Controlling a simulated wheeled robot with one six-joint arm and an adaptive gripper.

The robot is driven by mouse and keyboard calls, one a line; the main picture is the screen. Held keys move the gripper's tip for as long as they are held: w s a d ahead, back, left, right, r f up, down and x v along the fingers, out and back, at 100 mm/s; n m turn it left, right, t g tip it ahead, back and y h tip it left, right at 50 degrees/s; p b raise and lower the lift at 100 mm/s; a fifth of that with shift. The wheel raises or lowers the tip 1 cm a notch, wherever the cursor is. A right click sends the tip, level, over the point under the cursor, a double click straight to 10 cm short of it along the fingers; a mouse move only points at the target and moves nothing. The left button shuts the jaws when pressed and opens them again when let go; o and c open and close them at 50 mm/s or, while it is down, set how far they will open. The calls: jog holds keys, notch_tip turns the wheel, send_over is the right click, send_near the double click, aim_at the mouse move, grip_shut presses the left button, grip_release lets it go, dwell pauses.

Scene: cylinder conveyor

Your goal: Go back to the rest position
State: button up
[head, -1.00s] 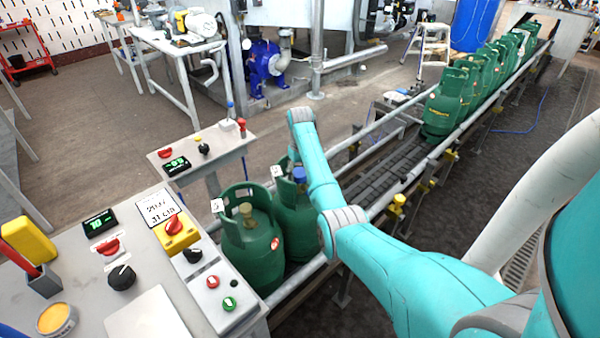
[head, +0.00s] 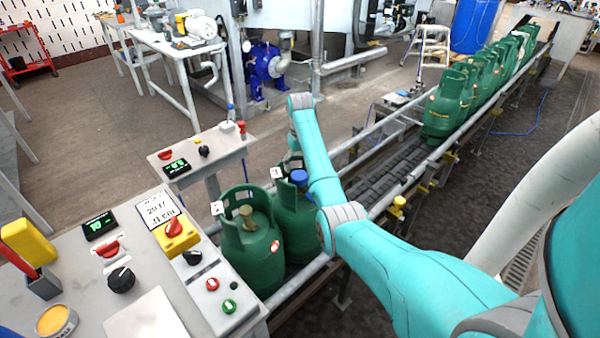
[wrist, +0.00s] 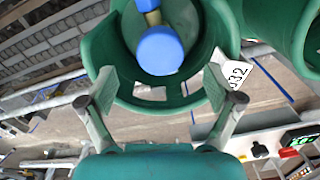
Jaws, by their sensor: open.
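My gripper (wrist: 165,105) is open in the wrist view, its two fingers spread apart with nothing between their tips. Beyond the fingers is the collar of a green gas cylinder (wrist: 115,45), with a blue cap (wrist: 160,50) on its valve. In the head view this blue-capped cylinder (head: 296,225) stands on the near part of the conveyor, partly behind my arm. A second green cylinder (head: 250,250) with a brass-coloured valve stands beside it, nearer the control panel. My gripper is hidden behind my arm in the head view.
A control panel (head: 130,285) with buttons and knobs fills the lower left. A smaller panel (head: 205,150) stands behind the cylinders. The conveyor (head: 385,165) runs to the upper right, with a row of green cylinders (head: 445,105) at its far part. Its middle stretch is empty.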

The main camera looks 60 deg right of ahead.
jog(key=shift+r, duration=0.9)
